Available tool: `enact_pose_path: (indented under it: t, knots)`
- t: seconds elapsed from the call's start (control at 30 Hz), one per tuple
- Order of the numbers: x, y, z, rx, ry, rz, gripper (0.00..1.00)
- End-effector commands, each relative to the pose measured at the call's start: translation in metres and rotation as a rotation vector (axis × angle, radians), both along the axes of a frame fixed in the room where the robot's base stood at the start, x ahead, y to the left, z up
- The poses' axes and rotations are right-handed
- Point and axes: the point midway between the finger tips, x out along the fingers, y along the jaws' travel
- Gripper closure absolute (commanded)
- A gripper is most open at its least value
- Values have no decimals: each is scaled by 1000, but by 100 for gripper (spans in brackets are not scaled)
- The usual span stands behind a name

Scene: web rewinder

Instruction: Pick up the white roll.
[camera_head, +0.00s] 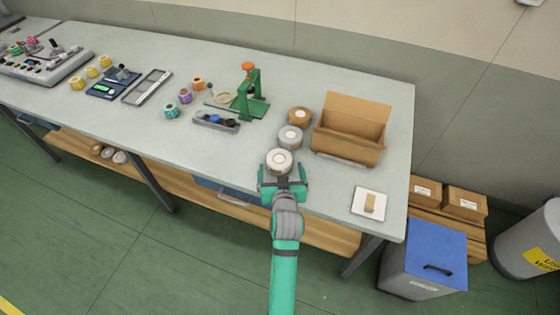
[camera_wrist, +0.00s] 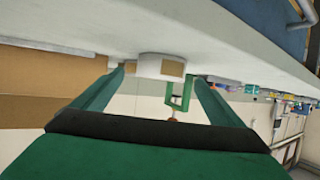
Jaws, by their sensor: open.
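The white roll (camera_head: 279,161) lies flat near the front edge of the table, with a pale core on top. My gripper (camera_head: 283,182) is open, right at the near side of the roll.
A grey roll (camera_head: 290,138) and a brown roll (camera_head: 300,116) stand just behind. An open cardboard box (camera_head: 349,140) is to the right, and a green press (camera_head: 249,98) is behind left. A white pad (camera_head: 358,205) lies at the right front. The table (camera_head: 200,155) is clear left of the roll.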

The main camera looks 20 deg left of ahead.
Motion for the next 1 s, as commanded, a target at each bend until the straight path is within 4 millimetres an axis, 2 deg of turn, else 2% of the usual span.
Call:
enact_pose_path:
  t: [0.23,0.53,0.87,1.0]
  knots:
    - [14,7,-5,1,-2,0,8]
    - [48,21,-18,-1,0,-2,8]
    - [53,22,-20,0,-1,-3,8]
    - [54,21,-20,0,-1,-4,42]
